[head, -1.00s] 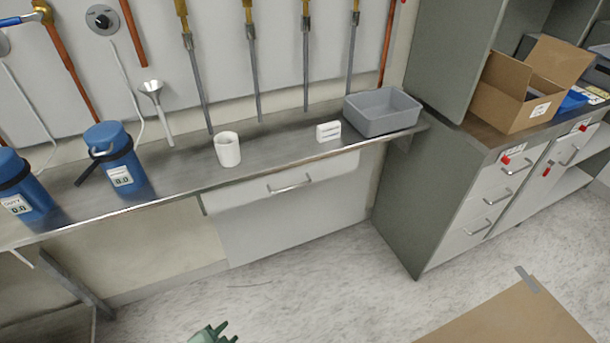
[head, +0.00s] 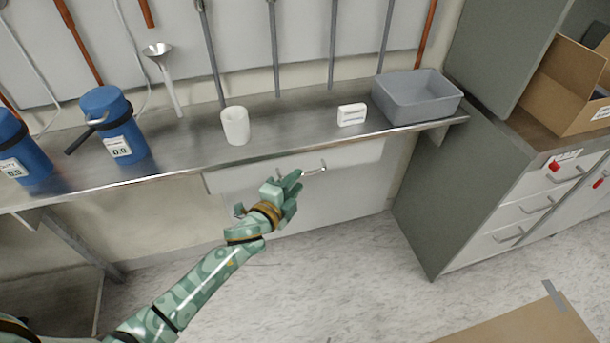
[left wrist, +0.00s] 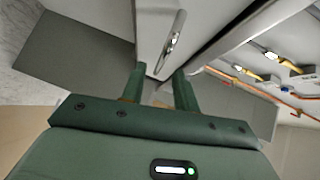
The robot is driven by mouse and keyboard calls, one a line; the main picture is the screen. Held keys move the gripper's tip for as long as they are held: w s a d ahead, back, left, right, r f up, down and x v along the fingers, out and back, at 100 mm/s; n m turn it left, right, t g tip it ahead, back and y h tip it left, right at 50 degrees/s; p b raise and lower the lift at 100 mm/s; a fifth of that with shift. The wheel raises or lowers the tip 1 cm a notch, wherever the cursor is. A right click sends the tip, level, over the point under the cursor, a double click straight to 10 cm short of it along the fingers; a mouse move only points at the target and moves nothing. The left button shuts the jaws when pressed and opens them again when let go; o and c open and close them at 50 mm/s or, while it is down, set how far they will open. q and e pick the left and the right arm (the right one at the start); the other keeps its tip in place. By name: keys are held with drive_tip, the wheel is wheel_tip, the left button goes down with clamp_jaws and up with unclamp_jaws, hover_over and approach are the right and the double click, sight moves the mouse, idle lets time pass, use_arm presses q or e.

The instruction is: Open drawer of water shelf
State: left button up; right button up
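The water shelf is a long metal counter (head: 190,148) with a white drawer (head: 350,158) under its edge. The drawer looks closed. Its bar handle (head: 314,171) faces me, and it also shows in the left wrist view (left wrist: 172,38). My left gripper (head: 297,176) is at the handle's left end in the head view and hides part of the drawer front. In the left wrist view its two fingers (left wrist: 160,82) are apart, with the handle just beyond the gap between their tips. No grip on the handle shows. My right gripper is in neither view.
On the counter stand blue containers (head: 113,127), a funnel (head: 160,62), a white cup (head: 235,126), a small white box (head: 351,115) and a grey bin (head: 418,100). A grey cabinet (head: 435,200) stands at right. Floor (head: 340,270) before the drawer is clear.

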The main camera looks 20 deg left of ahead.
sight(304, 174)
use_arm(q)
drive_tip(key=b+x, duration=0.1)
drive_tip(key=x, duration=0.3)
drive_tip(key=shift+w+f, duration=0.1)
drive_tip(key=shift+f, duration=0.05)
drive_tip(key=shift+w, duration=0.25)
drive_tip(key=shift+d, duration=0.1)
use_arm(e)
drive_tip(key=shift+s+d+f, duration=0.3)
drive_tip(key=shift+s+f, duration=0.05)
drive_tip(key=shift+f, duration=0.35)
use_arm(q)
clamp_jaws()
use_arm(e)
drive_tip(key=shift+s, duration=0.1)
use_arm(q)
drive_tip(key=shift+s, duration=0.1)
